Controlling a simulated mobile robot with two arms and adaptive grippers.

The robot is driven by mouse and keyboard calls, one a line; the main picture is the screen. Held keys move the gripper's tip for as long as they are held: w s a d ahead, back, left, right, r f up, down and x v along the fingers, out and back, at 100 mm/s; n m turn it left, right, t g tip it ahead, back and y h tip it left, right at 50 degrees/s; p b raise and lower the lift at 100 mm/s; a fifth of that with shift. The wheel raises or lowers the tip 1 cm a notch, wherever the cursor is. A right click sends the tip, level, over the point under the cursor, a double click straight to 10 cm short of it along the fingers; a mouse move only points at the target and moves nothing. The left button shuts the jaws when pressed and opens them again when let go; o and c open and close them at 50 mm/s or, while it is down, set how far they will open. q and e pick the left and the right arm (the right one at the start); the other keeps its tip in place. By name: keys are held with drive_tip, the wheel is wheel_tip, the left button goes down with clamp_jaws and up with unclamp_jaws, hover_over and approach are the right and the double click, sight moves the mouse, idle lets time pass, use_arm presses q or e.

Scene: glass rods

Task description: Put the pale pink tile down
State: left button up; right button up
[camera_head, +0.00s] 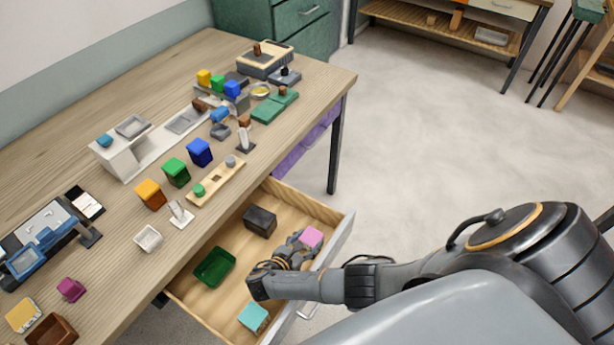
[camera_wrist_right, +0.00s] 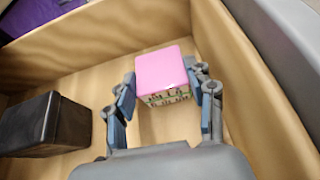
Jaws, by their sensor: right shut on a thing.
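The pale pink tile (camera_head: 312,236) is inside the open drawer, near its front right corner. It is a small block with a plain pink top and a patterned side, seen clearly in the right wrist view (camera_wrist_right: 161,63). My right gripper (camera_head: 300,243) reaches into the drawer. Its two blue-padded fingers, seen in the right wrist view (camera_wrist_right: 162,86), are shut on the tile from both sides. I cannot tell whether the tile's underside touches the drawer floor. My left gripper is not in view.
The wooden drawer (camera_head: 330,213) also holds a black box (camera_head: 259,221), a green tray (camera_head: 214,267) and a turquoise block (camera_head: 253,317). Bare drawer floor lies between them. The drawer walls stand close to the tile. The table (camera_head: 100,235) above carries several coloured boxes and tools.

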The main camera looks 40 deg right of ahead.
drive_tip(key=shift+f, duration=0.15)
drive_tip(key=o, duration=1)
drive_tip(key=shift+r, duration=0.2)
drive_tip(key=shift+s+a+r, duration=0.1)
drive_tip(key=shift+a+r, duration=0.05)
drive_tip(key=shift+a, duration=0.1)
drive_tip(key=v, duration=1.1)
drive_tip(key=shift+a, duration=0.25)
